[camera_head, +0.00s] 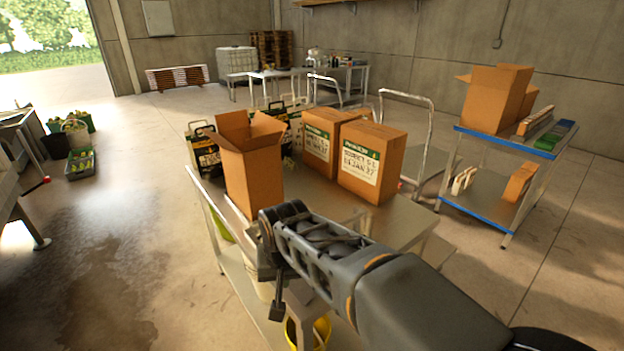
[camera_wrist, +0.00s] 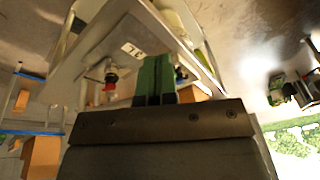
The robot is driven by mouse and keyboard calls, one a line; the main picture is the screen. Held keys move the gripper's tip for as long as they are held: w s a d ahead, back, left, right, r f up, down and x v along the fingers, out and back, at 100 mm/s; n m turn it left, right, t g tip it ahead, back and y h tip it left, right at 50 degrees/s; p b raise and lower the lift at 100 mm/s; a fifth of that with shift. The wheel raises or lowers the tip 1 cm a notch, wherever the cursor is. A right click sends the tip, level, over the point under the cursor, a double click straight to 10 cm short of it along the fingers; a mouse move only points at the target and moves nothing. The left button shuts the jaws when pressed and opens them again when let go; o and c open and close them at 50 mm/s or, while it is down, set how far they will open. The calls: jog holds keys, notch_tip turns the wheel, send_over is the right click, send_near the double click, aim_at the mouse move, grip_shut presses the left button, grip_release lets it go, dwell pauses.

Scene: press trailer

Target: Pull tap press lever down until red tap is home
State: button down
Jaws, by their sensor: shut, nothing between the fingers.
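My gripper (camera_wrist: 156,76) is shut and empty, its two green and dark fingers together in the wrist view. A small red part (camera_wrist: 112,77), which may be the red tap, sits beside the fingers to the left, apart from them in the picture. It is on a pale metal frame with a small label (camera_wrist: 131,50). I cannot tell how far down it is. In the head view my arm folds downward in front of the table. A red-ended handle (camera_head: 37,186) sticks out from metal equipment at the left edge; I cannot tell whether it is the press lever.
A metal table (camera_head: 405,208) holds an open carton (camera_head: 252,170) and closed cartons (camera_head: 372,165) behind my arm. A yellow bucket (camera_head: 318,331) stands below. A blue-edged cart (camera_head: 480,208) is at the right. The floor left of the table is open.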

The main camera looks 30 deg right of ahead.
jog(key=w+d+r+m+g+p, duration=0.2)
jog(key=w+d+r+m+p, duration=0.3)
jog(key=w+r+m+p, duration=0.3)
jog(key=shift+w+d+f+m+g, duration=0.1)
jog(key=shift+w+d+f+m, duration=0.2)
jog(key=shift+w+d+m, duration=0.4)
jog(key=shift+w+d+f+m+g, duration=0.1)
jog(key=shift+w+d+f+m, duration=0.25)
jog(key=shift+w+d+m, duration=0.3)
jog(key=shift+w+d+f+m+g, duration=0.1)
jog(key=shift+w+d+f+m, duration=0.2)
jog(key=shift+w+d+m, duration=0.4)
jog(key=shift+s+a+f+b, duration=0.1)
jog(key=shift+a+f+b, duration=0.05)
jog(key=shift+f+b, duration=2.2)
jog(key=shift+s+a+f+b, duration=0.15)
jog(key=shift+f+b, duration=1.4)
jog(key=shift+f, duration=1.5)
jog(key=shift+w+r, duration=0.1)
jog(key=shift+r, duration=0.1)
notch_tip(320, 180, up, 10)
jog(key=p, duration=0.8)
